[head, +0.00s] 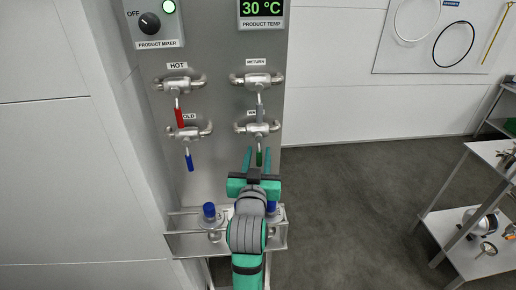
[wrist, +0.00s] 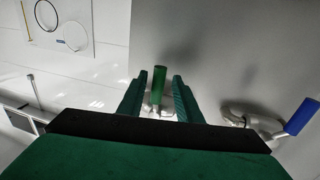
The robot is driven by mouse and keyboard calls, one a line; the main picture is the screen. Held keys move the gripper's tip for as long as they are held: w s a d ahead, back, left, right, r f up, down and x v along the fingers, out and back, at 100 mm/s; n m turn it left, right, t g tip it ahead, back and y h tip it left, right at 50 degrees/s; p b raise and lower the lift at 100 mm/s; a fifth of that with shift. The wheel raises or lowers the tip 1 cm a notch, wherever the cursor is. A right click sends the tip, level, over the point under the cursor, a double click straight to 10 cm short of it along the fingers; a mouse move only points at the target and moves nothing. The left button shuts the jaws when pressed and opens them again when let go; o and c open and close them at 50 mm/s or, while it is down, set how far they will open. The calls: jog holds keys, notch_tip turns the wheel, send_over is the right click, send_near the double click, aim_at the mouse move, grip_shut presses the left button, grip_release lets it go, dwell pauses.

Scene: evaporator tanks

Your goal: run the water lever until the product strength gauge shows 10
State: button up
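A lever with a green handle (head: 259,158) hangs from the lower right valve (head: 258,128) on the grey panel; the label there is partly covered and I cannot read it fully. My gripper (head: 257,152) is in front of this lever, with its two fingers pointing at the panel. In the wrist view the green handle (wrist: 159,82) stands between the two fingers of my gripper (wrist: 159,76), with a small gap on each side. The gripper looks open around the handle. No product strength gauge shows in either view.
A red HOT lever (head: 180,113) and a blue lever (head: 189,162) hang left of the green one. The blue lever (wrist: 301,117) shows at right in the wrist view. A PRODUCT TEMP display (head: 262,9) reads 30 °C. A metal shelf (head: 184,245) with blue-topped fittings is below.

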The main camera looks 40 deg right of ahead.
jog(key=shift+x, duration=1.7)
jog(key=shift+s+d, duration=0.1)
jog(key=shift+s, duration=0.1)
grip_shut()
jog(key=shift+s+d, duration=0.1)
jog(key=shift+d, duration=0.05)
